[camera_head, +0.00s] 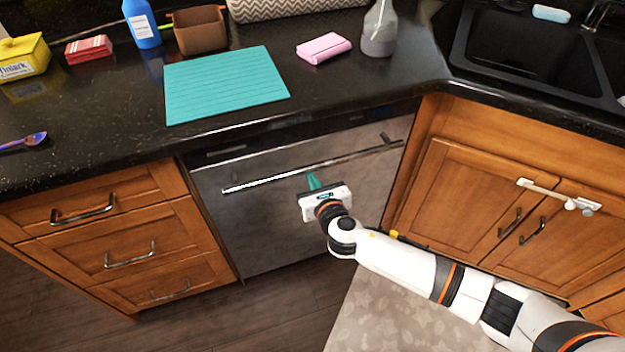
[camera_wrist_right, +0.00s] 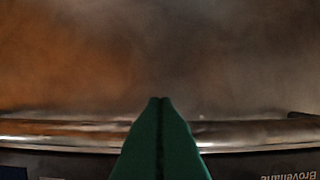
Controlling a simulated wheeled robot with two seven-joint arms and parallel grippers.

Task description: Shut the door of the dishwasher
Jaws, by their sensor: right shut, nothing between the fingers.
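The dishwasher door (camera_head: 255,215) is a grey metal panel under the counter, between the drawers and the corner cabinet. It stands upright and looks flush or nearly flush with the cabinet fronts. Its long bar handle (camera_head: 310,167) crosses the upper part, and it also shows in the right wrist view (camera_wrist_right: 60,132). My right gripper (camera_head: 313,180) is at the door front just below the handle, with its green fingers shut (camera_wrist_right: 160,100) and empty. I cannot tell whether the fingertips touch the door. My left gripper is not in view.
Wooden drawers (camera_head: 125,255) stand left of the dishwasher and a cabinet (camera_head: 475,195) with a white bar on its door stands right. The dark counter (camera_head: 120,120) above holds a teal mat (camera_head: 225,85), a pink package (camera_head: 323,47) and a spray bottle (camera_head: 380,30). A rug (camera_head: 400,315) lies on the floor.

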